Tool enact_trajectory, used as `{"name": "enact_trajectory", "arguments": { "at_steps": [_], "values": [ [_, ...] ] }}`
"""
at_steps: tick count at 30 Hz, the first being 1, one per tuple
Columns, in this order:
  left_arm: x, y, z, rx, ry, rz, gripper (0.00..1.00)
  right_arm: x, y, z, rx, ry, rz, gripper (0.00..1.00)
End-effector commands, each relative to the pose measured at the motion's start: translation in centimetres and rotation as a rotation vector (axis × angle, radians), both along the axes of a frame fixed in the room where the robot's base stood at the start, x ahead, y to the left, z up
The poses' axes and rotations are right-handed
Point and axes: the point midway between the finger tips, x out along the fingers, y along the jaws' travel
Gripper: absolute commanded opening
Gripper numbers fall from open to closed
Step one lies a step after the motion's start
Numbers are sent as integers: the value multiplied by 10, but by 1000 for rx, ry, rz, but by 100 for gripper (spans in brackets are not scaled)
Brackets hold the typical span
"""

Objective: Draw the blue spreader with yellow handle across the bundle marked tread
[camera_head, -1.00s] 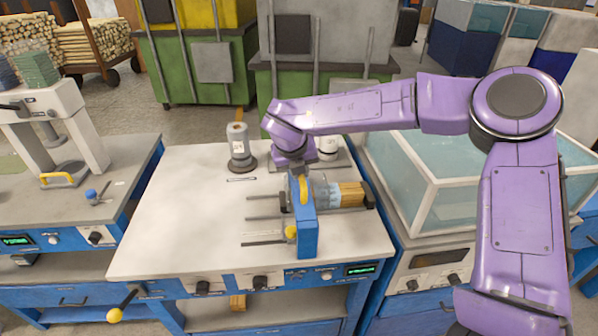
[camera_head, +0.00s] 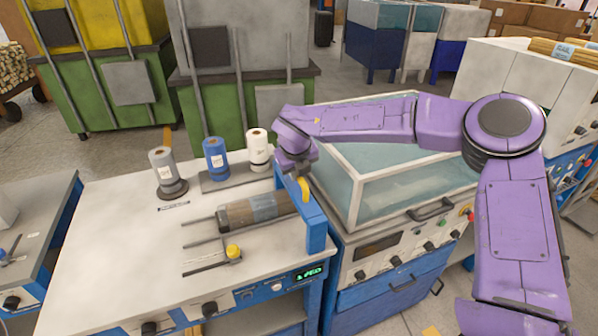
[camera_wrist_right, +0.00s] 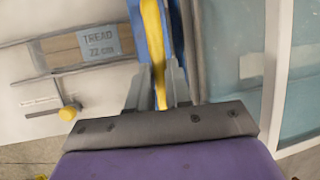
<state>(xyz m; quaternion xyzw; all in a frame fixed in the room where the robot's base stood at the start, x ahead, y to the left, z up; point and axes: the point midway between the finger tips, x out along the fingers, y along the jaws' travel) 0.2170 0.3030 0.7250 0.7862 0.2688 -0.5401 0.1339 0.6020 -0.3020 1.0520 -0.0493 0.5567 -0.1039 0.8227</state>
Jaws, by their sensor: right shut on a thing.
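The blue spreader (camera_head: 315,224) stands upright at the right end of the bench, with its yellow handle (camera_head: 305,189) on top. My right gripper (camera_head: 299,176) is shut on the yellow handle, which also shows between the fingers in the right wrist view (camera_wrist_right: 154,50). My left gripper is not in view.
Grey (camera_head: 162,166), blue (camera_head: 215,157) and white (camera_head: 258,146) rolls stand behind the bundle. A yellow knob (camera_head: 233,251) sits on a front rod. A clear-walled case (camera_head: 385,180) stands close right of the bench. The bench's left part (camera_head: 115,245) is clear.

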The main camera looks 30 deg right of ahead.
Motion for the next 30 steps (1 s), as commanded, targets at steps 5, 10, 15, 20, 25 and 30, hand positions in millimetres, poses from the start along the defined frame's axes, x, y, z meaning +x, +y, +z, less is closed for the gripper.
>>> {"name": "enact_trajectory", "arguments": {
  "at_steps": [5,10,15,20,25,30],
  "values": [
    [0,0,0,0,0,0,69,1,-4,1,-4,-4,-4,0],
    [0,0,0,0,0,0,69,0,-4,1,-3,-5,-6,44],
    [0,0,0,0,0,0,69,0,-3,1,-2,-3,-3,44],
    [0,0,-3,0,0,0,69,-1,-1,6,-1,-5,-2,44],
    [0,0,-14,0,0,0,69,-14,6,37,-1,-9,-5,44],
    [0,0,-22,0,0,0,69,-28,14,73,-1,-7,-4,44]
  ]
}}
